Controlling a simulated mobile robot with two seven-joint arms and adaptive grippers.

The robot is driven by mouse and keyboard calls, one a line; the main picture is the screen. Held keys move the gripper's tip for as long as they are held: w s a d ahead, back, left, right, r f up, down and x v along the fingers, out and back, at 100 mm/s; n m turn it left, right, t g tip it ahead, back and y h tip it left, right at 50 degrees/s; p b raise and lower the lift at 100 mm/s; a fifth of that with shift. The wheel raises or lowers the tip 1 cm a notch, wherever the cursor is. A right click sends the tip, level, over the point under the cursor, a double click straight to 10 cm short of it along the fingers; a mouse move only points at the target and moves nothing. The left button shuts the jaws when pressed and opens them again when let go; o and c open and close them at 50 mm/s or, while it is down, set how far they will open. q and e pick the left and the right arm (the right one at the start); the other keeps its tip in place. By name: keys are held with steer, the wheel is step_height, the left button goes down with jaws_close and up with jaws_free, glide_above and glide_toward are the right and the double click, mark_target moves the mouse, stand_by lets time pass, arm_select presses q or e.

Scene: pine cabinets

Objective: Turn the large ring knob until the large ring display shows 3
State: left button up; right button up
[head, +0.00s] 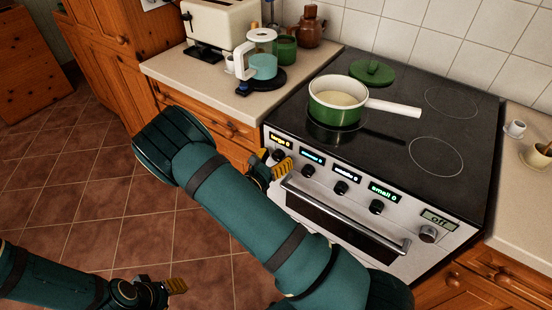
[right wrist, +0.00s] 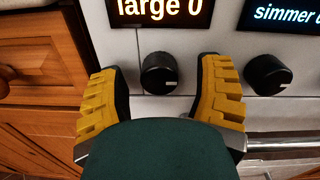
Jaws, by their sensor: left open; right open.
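The large ring display (head: 280,141) is at the left end of the stove's front panel and reads "large 0"; it also shows at the top of the right wrist view (right wrist: 160,9). Below it is the black large ring knob (right wrist: 159,73), with a white mark on its face toward the right. My right gripper (right wrist: 158,82) is open, its yellow-padded fingers on either side of the knob with gaps to both. In the head view this gripper (head: 271,166) is at the panel's left end. My left gripper (head: 162,288) is open and empty, low over the floor.
The simmer knob (right wrist: 268,74) is close to the right finger. An oven handle (head: 345,220) runs below the knobs. A green pot (head: 336,112) with a white handle stands on the hob. Wooden cabinets (head: 215,130) adjoin the stove on the left.

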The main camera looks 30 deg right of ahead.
jaws_close()
steer(key=shift+m, duration=0.4)
steer(key=m, duration=0.4)
steer(key=shift+m, duration=0.3)
steer(key=m, duration=1.3)
steer(key=shift+g, duration=0.3)
steer(key=m, duration=0.5)
steer(key=shift+m, duration=0.3)
steer(key=shift+r, duration=0.1)
